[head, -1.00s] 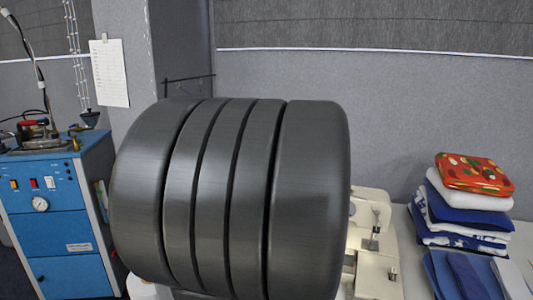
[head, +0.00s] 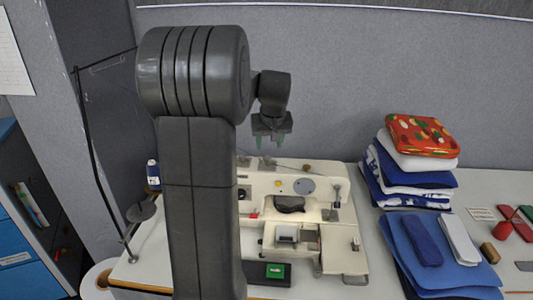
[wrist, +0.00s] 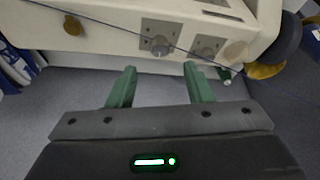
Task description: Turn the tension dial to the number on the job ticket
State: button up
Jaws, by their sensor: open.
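A cream sewing machine (head: 335,210) stands on the table, partly hidden behind my arm. In the wrist view, the machine (wrist: 110,12) fills the top and shows two grey knobs on square plates, a left knob (wrist: 160,47) and a right knob (wrist: 207,48). I cannot tell which is the tension dial, and no numbers are readable. My gripper (head: 272,142) hangs above the machine's top, open and empty. In the wrist view, its green fingers (wrist: 161,78) are apart, below the knobs and not touching them. I cannot identify the job ticket; a small printed card (head: 481,213) lies at right.
Folded cloths (head: 412,180) are stacked right of the machine, with blue cloths (head: 440,268) in front. A paper (head: 12,60) hangs on the wall. A thin line crosses the wrist view near the knobs.

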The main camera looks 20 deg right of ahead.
aim_at(267, 158)
jog(key=p+x, duration=0.1)
jog(key=x, duration=0.6)
jog(key=c, duration=1)
